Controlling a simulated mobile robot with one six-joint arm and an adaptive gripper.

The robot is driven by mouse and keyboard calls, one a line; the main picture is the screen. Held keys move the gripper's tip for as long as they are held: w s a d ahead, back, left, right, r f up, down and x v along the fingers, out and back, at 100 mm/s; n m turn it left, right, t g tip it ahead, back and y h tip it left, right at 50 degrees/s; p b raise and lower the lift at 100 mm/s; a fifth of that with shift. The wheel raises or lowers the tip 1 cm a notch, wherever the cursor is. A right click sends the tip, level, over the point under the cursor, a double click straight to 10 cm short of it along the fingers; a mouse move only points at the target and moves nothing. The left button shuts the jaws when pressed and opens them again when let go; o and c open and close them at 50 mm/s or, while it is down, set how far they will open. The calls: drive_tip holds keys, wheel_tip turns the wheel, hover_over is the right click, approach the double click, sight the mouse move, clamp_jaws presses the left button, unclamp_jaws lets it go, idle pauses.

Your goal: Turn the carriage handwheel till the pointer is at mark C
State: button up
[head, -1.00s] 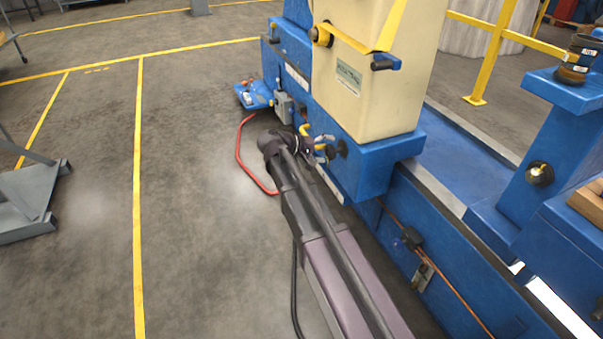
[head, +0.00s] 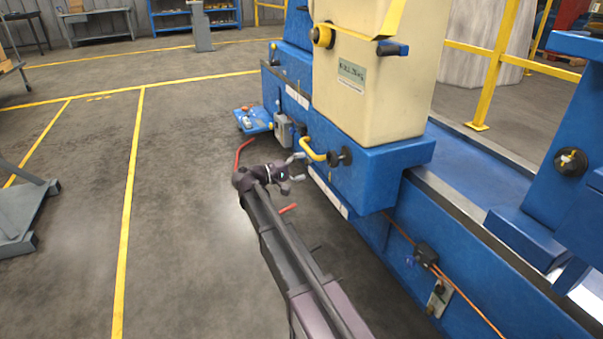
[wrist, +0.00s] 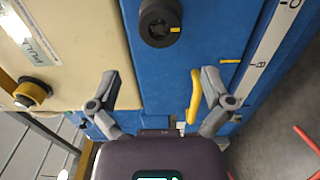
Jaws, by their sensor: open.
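A black round knob with a yellow mark, apparently the handwheel, sticks out of the blue carriage base (head: 385,165); it shows in the head view (head: 341,156) and at the top of the wrist view (wrist: 160,22). A bent yellow handle (head: 312,150) is beside it, also in the wrist view (wrist: 194,95). A small yellow pointer (wrist: 230,61) lies near mark B on the white scale strip (wrist: 268,50); mark C is further up the strip. My gripper (head: 299,168) is open and empty, apart from the knob. In the wrist view its fingers (wrist: 160,78) spread below the knob, the right one close to the yellow handle.
The cream housing (head: 375,80) carries a yellow-black knob (head: 323,36) and a black lever (head: 392,48). Another black knob (head: 570,162) is on the blue stand at right. A red hose (head: 243,150) lies on the floor.

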sight(334, 164)
drive_tip(key=shift+d, duration=0.15)
idle(0.3)
drive_tip(key=shift+x, duration=4.3)
drive_tip(key=c, duration=1)
drive_tip(key=shift+s+d+m, duration=0.1)
drive_tip(key=shift+s+m, duration=0.2)
drive_tip(key=shift+m, duration=0.7)
drive_tip(key=shift+s+d+m, duration=0.1)
drive_tip(key=shift+s+m, duration=0.2)
drive_tip(key=shift+m, duration=0.7)
drive_tip(key=shift+s+d+m, duration=0.1)
drive_tip(key=shift+s+m, duration=0.2)
drive_tip(key=shift+m, duration=0.65)
drive_tip(key=shift+s+d+m, duration=0.1)
drive_tip(key=shift+s+m, duration=0.25)
drive_tip(key=shift+m, duration=0.6)
drive_tip(key=shift+s+d+m, duration=0.1)
drive_tip(key=shift+s+m, duration=0.2)
drive_tip(key=shift+m, duration=0.7)
drive_tip(key=shift+s+m, duration=0.3)
drive_tip(key=shift+m, duration=0.7)
drive_tip(key=shift+s+d+m, duration=0.1)
drive_tip(key=shift+s+m, duration=0.2)
drive_tip(key=shift+m, duration=0.65)
drive_tip(key=shift+s+d+m, duration=0.1)
drive_tip(key=shift+s+m, duration=0.2)
drive_tip(key=shift+m, duration=0.65)
